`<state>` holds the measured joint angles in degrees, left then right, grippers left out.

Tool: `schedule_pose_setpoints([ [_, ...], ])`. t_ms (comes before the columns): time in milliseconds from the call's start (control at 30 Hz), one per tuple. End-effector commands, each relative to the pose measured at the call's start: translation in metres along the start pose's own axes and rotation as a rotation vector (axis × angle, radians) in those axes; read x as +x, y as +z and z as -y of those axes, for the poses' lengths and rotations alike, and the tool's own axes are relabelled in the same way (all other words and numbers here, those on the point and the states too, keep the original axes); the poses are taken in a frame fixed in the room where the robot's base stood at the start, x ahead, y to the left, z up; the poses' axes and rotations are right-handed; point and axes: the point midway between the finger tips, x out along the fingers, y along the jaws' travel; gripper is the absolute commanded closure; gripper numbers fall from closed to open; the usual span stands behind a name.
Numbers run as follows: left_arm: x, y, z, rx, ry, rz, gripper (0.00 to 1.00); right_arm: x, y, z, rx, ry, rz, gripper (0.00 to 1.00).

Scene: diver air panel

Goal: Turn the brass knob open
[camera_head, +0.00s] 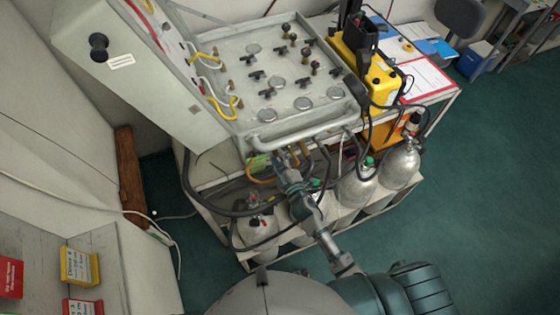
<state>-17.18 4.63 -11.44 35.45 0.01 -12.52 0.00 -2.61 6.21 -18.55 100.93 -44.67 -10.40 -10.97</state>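The grey air panel (217,93) sits on a bench, with dark valve handles and round gauges on its sloped face. Small brass-coloured fittings (304,148) show below its front edge. The brass knob cannot be told apart with certainty among them. My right gripper (281,166) reaches up from the bottom to just under this front edge, close to the fittings and hoses. Its fingers are small and partly mixed with the hoses, so I cannot tell whether they are open, shut or touching a knob. My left gripper is not in view.
Several grey cylinders (359,187) stand under the bench, with black hoses looping around my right arm. A tube rail (300,131) runs along the panel's front. A yellow device (378,86) stands right of the panel. Green floor (480,220) is clear at the right.

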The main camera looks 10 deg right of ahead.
Motion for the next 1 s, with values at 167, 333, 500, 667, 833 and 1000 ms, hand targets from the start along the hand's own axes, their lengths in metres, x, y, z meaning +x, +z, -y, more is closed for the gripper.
schedule_pose_setpoints([
  [167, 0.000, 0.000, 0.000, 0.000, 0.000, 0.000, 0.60, -0.020, 0.001, 0.001, 0.000, -0.001, 0.001, 0.64],
  [333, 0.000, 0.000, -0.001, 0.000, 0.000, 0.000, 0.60, -0.059, 0.001, 0.002, 0.001, -0.004, 0.003, 0.64],
  [500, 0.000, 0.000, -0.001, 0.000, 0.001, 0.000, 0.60, -0.093, 0.001, 0.002, 0.001, -0.004, 0.003, 0.64],
  [667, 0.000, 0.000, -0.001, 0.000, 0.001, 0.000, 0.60, -0.113, 0.001, 0.002, 0.002, -0.003, 0.002, 0.64],
  [833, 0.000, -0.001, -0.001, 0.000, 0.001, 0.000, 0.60, -0.119, 0.001, 0.002, 0.001, -0.002, 0.000, 0.64],
  [1000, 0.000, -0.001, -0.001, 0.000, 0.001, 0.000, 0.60, -0.119, 0.001, 0.002, 0.000, -0.002, 0.000, 0.64],
])
